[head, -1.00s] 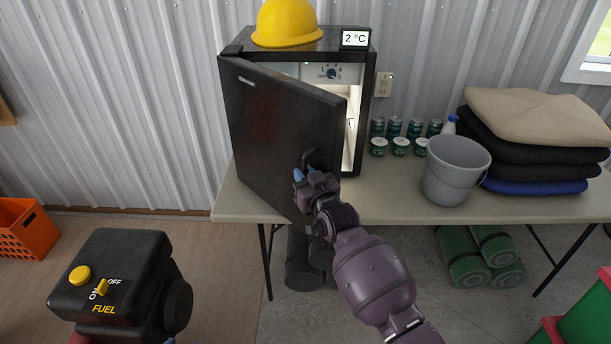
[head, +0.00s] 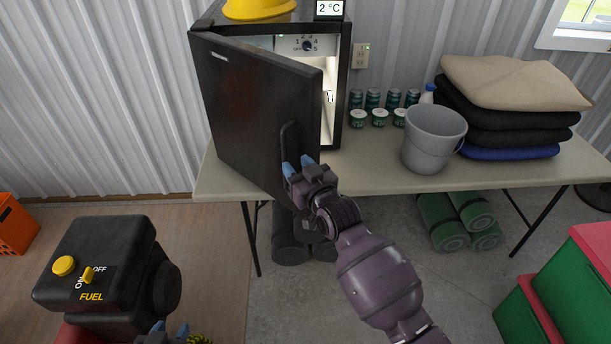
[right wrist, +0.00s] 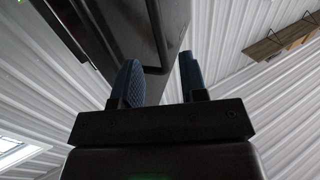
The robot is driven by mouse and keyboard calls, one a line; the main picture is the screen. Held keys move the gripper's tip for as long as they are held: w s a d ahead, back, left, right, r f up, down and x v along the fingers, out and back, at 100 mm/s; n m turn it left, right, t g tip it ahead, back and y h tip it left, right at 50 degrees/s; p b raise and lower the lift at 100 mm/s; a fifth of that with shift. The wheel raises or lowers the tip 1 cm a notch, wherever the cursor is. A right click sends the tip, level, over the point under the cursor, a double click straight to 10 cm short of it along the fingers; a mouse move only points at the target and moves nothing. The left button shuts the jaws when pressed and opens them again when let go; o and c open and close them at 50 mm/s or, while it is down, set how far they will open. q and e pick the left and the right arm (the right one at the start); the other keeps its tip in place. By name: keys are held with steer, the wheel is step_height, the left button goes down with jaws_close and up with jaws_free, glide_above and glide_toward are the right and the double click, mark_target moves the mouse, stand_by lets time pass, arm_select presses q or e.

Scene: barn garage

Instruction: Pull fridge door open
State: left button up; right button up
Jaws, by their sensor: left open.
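The small black fridge (head: 337,90) stands on the table with its door (head: 245,115) partly open. The door swings out toward me, and the lit interior shows at its right. The dark vertical handle (head: 288,143) is near the door's right edge. My right gripper (head: 298,166) is at the handle's lower end, its two blue fingertips apart. In the right wrist view its fingers (right wrist: 160,80) are spread and empty, with the door and handle beyond them. My left gripper (head: 170,330) is open at the bottom edge, beside the fuel machine, far from the door.
A yellow hard hat (head: 260,8) and a temperature display sit on the fridge. Cans, a grey bucket (head: 432,140) and folded blankets (head: 515,100) are on the table (head: 375,178) to the right. A black fuel machine (head: 100,265) stands front left.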

steer(key=shift+v, duration=1.85)
